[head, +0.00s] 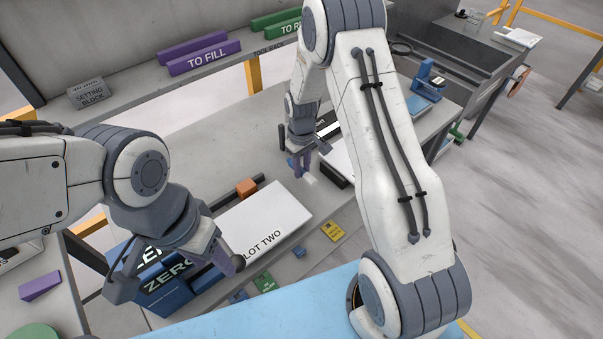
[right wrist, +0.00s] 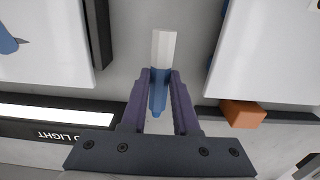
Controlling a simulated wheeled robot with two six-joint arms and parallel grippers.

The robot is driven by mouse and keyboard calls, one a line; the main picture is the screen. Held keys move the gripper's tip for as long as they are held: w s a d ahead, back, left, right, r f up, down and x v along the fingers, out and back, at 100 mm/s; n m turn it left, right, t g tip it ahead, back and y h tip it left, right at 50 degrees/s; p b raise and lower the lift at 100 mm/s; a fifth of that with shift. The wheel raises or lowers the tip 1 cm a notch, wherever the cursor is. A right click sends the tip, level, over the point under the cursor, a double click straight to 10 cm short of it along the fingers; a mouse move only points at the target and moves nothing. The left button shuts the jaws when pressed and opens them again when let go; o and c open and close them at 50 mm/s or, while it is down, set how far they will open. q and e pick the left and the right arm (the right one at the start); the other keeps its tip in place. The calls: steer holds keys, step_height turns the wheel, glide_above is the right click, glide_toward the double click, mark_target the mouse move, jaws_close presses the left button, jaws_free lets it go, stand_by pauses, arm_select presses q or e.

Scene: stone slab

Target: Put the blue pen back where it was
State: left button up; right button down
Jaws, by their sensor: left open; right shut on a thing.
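The blue pen (right wrist: 158,90) has a blue body and a white faceted end. My right gripper (right wrist: 160,84) is shut around its blue part in the right wrist view, with the white end sticking out past the fingertips. In the head view, my right gripper (head: 301,166) is over the grey bench top beyond the white LOT TWO panel, and the pen's white end (head: 311,180) shows beside it. Whether the pen touches the bench is unclear. My left gripper (head: 226,262) is open near the left edge of the LOT TWO panel, beside the blue ZERO boxes.
The LOT TWO panel (head: 270,222) lies on the bench with an orange block (head: 246,187) at its far edge. A yellow card (head: 332,231) and green card (head: 265,283) lie in front. A dark-framed light strip (right wrist: 55,113) is near the pen. My right arm hides much of the right side.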

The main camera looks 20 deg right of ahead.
mark_target(302, 177)
step_height(302, 177, down, 4)
steer(key=shift+r+p, duration=0.1)
steer(key=shift+p, duration=0.65)
steer(key=shift+f, duration=0.2)
steer(key=shift+f, duration=0.25)
steer(key=c, duration=0.7)
jaws_free()
steer(key=shift+r, duration=0.1)
steer(key=shift+o, duration=0.2)
